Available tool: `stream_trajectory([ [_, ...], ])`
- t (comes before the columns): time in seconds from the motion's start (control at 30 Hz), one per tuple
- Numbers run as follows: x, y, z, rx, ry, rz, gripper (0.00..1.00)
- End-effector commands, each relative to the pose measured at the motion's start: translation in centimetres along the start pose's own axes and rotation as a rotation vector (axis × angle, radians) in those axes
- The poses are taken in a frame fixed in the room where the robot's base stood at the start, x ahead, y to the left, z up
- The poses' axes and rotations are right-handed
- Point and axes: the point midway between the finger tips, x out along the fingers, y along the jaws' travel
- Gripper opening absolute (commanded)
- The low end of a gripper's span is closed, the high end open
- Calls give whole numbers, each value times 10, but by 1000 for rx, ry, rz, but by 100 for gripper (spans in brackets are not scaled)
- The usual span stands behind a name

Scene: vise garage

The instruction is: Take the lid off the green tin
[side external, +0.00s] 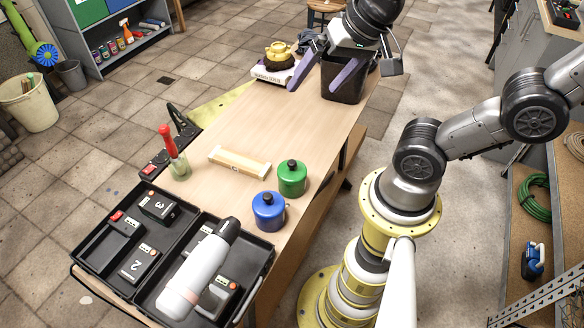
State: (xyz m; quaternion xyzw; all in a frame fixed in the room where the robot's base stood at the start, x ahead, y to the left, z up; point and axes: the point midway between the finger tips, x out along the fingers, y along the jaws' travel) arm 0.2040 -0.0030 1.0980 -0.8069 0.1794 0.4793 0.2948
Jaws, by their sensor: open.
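The green tin (292,182) stands upright near the right edge of the wooden workbench (215,135). Its lid (292,167), with a black knob on top, sits on it. My gripper (316,88) is open and empty at the far end of the bench, well away from the tin. Its two purple fingers are spread wide, close to a black bin, and one finger overlaps the bin in the view. I cannot tell whether that finger is in front of the bin or inside it.
A blue tin (268,212) stands close to the green tin. A wooden block (239,162) lies to its left. The black bin (345,80) and a yellow object (279,54) are at the far end.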

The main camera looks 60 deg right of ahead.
Motion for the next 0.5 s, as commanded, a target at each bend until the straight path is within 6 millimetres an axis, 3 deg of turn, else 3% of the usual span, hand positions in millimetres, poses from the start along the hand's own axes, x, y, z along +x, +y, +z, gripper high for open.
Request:
stream_trajectory([
  [0.17, 50, -6, -24, 446, -73, 120, 100],
  [0.3, 103, 3, -33, 748, -120, 259, 100],
  [0.5, 153, 26, -26, 867, -186, 416, 100],
])
